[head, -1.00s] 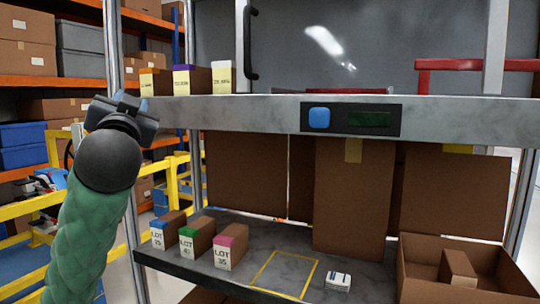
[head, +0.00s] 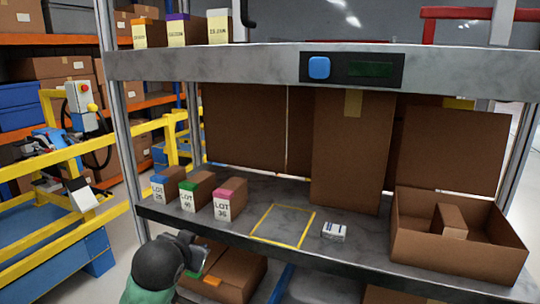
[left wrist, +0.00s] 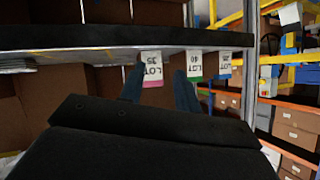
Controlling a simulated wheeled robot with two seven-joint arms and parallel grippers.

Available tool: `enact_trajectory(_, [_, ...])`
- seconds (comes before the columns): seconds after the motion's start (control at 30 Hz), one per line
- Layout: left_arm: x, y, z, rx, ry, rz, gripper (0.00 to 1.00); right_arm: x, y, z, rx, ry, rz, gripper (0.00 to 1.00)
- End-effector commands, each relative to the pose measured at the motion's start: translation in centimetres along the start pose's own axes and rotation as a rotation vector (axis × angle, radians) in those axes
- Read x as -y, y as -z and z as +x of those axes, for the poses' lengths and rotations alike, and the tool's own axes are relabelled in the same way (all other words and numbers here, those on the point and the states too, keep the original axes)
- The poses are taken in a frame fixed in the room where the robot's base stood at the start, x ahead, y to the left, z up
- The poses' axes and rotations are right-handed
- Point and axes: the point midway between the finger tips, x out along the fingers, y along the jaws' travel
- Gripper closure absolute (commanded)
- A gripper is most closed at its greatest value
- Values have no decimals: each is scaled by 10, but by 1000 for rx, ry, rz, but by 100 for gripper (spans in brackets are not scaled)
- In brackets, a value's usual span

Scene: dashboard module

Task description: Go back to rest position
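My left gripper (head: 197,254) is low, in front of and below the lower shelf's front edge in the head view. In the left wrist view its two dark fingers (left wrist: 160,92) stand apart with nothing between them, so it is open and empty. My right gripper is in neither view.
On the lower shelf (head: 290,192) stand three LOT boxes with blue (head: 167,183), green (head: 196,189) and pink (head: 230,198) tops, a yellow-outlined square (head: 283,226), a small white box (head: 334,232) and an open carton (head: 450,254). A cardboard box (head: 225,270) is below the shelf.

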Motion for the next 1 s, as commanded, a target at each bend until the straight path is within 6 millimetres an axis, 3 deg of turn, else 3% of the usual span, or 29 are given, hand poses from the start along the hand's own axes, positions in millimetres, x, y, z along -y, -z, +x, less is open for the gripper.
enact_trajectory(0.03, [-10,-20,4,32,-21,-10,67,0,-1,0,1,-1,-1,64])
enact_trajectory(0.47, [-82,-172,6,280,-147,-90,67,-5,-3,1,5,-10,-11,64])
enact_trajectory(0.77, [-131,-278,-18,462,-220,-145,67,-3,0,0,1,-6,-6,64])
enact_trajectory(1.0, [-169,-358,-52,611,-273,-184,67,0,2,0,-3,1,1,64])
